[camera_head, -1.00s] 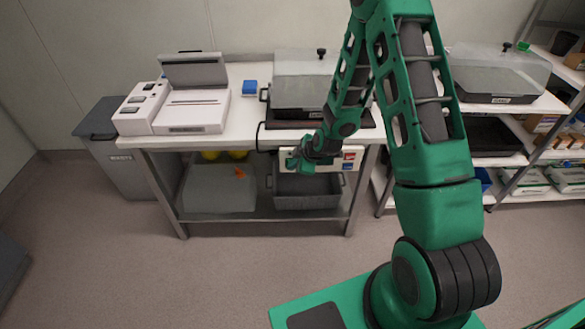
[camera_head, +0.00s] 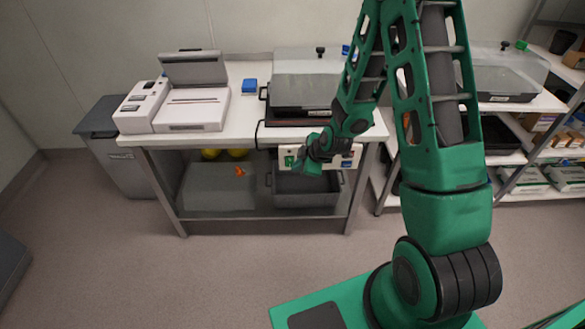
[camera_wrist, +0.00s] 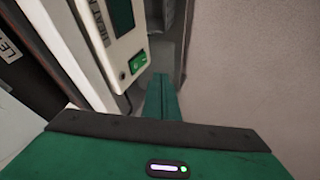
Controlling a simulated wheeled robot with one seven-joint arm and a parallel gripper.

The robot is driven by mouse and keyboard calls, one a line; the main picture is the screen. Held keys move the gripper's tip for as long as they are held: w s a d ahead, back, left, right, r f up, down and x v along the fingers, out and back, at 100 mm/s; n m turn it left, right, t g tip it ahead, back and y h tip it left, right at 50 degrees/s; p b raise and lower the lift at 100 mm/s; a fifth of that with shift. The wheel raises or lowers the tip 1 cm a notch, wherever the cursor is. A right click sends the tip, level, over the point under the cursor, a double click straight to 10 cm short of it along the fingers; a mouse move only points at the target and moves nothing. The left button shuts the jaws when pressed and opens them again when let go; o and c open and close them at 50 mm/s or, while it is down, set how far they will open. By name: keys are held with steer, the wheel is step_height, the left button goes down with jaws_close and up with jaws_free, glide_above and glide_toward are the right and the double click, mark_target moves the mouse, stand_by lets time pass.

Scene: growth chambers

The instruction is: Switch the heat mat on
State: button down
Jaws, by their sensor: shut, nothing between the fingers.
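The heat mat (camera_head: 285,122) is a thin dark slab on the bench under a clear-lidded tray. A black cable runs from it over the bench's front edge. A white control box (camera_head: 286,153) hangs at that edge, partly hidden by my arm. I cannot tell whether the switch is lit. My gripper (camera_head: 304,165) is shut and empty, in front of the box. In the wrist view its fingertips (camera_wrist: 160,82) are just right of the switch, apparently apart from it.
A grey bin (camera_head: 293,187) sits on the shelf below. A shelving rack (camera_head: 530,150) stands at right. The floor before the bench is clear.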

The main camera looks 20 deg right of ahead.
steer(key=v, duration=0.5)
steer(key=shift+s+r, duration=0.2)
steer(key=shift+r, duration=0.05)
steer(key=s+d+r+m+g+h, duration=0.3)
steer(key=s+d+r+m, duration=0.6)
steer(key=s+d+r, duration=0.35)
steer(key=s+r+m+g, duration=0.1)
steer(key=s+r+m, duration=0.2)
steer(key=s, duration=0.3)
steer(key=s+d+r+m+g, duration=0.1)
steer(key=s+r+m, duration=0.2)
steer(key=s, duration=0.4)
steer(key=s+r+m+g, duration=0.1)
steer(key=s+r+m, duration=0.2)
steer(key=s, duration=0.4)
steer(key=shift+s+d+r+m+g+y, duration=0.15)
steer(key=shift+d+r+m+g+y, duration=0.2)
steer(key=shift+m, duration=0.55)
